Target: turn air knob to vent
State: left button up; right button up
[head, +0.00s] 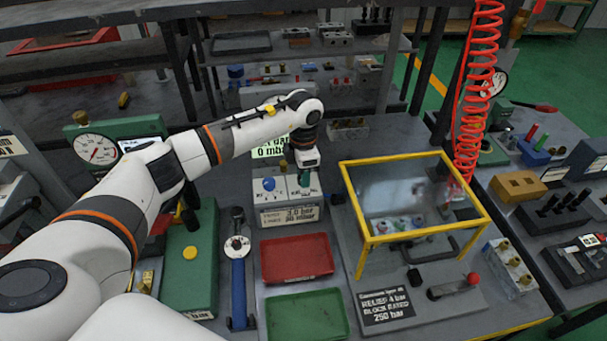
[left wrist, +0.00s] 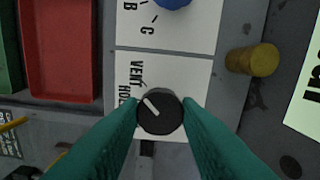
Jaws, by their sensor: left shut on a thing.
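My left gripper (head: 305,177) reaches down onto the grey valve block (head: 289,216). In the left wrist view its green fingers (left wrist: 161,112) close on both sides of the black air knob (left wrist: 165,124). The knob's white pointer line points up and left in that view, toward the printed VENT (left wrist: 137,71) and HOLD (left wrist: 126,96) marks, seemingly nearer HOLD. In the head view the gripper hides most of this knob. A blue knob (head: 269,184) sits beside it on the same block, by the B and C marks. My right gripper is not in view.
A red tray (head: 297,257) and a green tray (head: 306,316) lie in front of the block. A yellow-framed clear guard (head: 395,192) stands to the right. A blue-handled tool (head: 238,285) lies left of the trays. A brass cylinder (left wrist: 252,60) is near the knob.

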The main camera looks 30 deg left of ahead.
pick_arm(q)
jog(key=shift+r, duration=0.1)
jog(key=o, duration=1)
notch_tip(320, 180, up, 12)
jog(key=b, duration=0.3)
